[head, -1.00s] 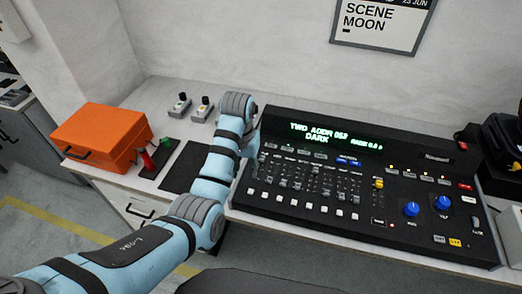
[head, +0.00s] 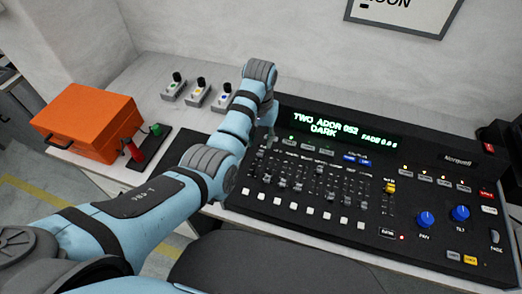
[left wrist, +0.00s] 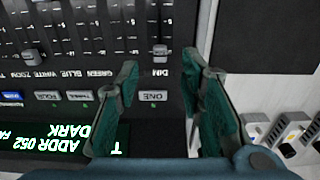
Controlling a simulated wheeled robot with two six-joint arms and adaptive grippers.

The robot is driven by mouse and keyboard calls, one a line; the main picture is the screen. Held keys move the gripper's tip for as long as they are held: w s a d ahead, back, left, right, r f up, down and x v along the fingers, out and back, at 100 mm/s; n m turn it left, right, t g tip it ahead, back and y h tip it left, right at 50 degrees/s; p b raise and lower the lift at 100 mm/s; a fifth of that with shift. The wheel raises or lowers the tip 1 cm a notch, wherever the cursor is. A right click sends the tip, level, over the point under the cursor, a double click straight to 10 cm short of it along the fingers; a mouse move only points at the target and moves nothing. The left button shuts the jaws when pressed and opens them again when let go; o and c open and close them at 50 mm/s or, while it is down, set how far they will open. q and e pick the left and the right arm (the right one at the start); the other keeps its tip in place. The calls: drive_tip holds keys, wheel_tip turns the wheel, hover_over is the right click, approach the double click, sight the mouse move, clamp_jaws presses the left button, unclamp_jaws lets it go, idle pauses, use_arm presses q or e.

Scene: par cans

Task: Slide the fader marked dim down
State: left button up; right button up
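The black lighting console (head: 300,228) stands on the bench in the head view. In the left wrist view, upside down, the dim fader (left wrist: 160,50) has a dark grey cap in its slot, close to the DIM label. My left gripper (left wrist: 159,70) is open there, one finger on each side of the DIM label, with nothing between the fingers. Its tips are near the cap, but I cannot tell their height above the panel. In the head view my left gripper (head: 268,138) hangs over the console's left end, and my arm partly hides that area.
More faders (head: 318,182) run to the right of the dim one. An orange case (head: 85,115), a red-handled device (head: 134,150) and several small switch boxes (head: 199,90) are on the bench to the left. The display (head: 335,128) reads TWO ADDR 052 DARK.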

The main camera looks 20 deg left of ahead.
sight(261, 152)
use_arm(q)
drive_tip(key=f, duration=0.2)
drive_tip(key=f+b, duration=0.1)
drive_tip(key=f, duration=0.3)
drive_tip(key=shift+w+f, duration=0.1)
drive_tip(key=shift+w, duration=0.3)
drive_tip(key=shift+f, duration=0.2)
drive_tip(key=shift+s+r, duration=0.15)
drive_tip(key=shift+c, duration=0.6)
clamp_jaws()
use_arm(e)
drive_tip(key=shift+w+a+f, duration=0.15)
drive_tip(key=shift+w+f, duration=0.45)
drive_tip(key=shift+f, duration=0.2)
